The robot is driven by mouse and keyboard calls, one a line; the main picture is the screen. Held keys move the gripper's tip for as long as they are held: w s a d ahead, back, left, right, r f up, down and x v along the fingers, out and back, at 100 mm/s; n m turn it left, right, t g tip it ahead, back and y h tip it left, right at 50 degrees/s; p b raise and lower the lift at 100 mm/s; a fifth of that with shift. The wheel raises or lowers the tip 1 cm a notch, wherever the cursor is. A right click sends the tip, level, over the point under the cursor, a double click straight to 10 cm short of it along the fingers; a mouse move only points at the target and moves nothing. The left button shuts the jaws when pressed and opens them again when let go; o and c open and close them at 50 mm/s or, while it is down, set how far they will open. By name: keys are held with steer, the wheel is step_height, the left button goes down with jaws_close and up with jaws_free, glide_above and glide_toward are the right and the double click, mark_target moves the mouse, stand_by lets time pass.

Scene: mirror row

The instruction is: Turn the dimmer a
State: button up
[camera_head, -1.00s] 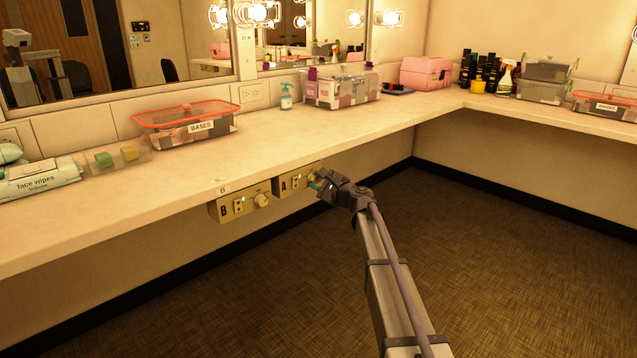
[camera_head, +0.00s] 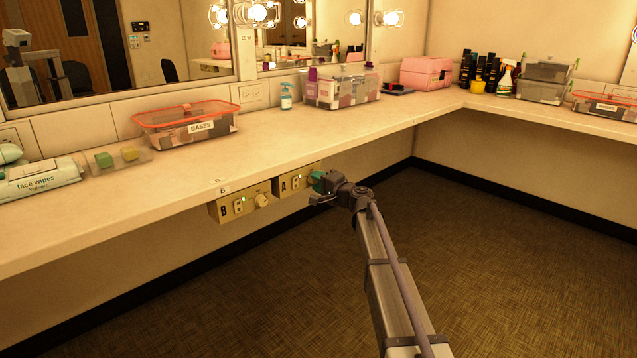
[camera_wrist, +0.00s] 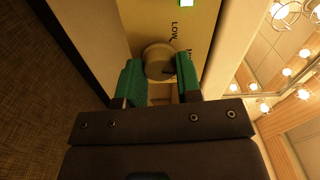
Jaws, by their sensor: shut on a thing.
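Dimmer box A (camera_head: 291,184) is a beige box under the counter's front edge, just right of box B. My gripper (camera_head: 317,181) is at its right part and hides its knob in the head view. In the wrist view the round beige knob (camera_wrist: 158,60) sits between the two green finger pads of my gripper (camera_wrist: 158,75), which is shut on it. The panel carries the word LOW near the knob, a second word partly hidden by the right finger, and a lit green light.
Dimmer box B (camera_head: 240,204), with its own knob, hangs close to the left. The counter (camera_head: 270,140) overhangs above and holds a BASES tub (camera_head: 186,128) and other containers. The floor (camera_head: 480,270) to the right is clear.

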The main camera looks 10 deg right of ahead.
steer(key=shift+n, duration=1)
steer(key=o, duration=0.9)
steer(key=shift+o, duration=0.2)
steer(key=shift+s, duration=0.1)
steer(key=v, duration=1)
steer(key=shift+s+d, duration=0.25)
steer(key=shift+s, duration=0.05)
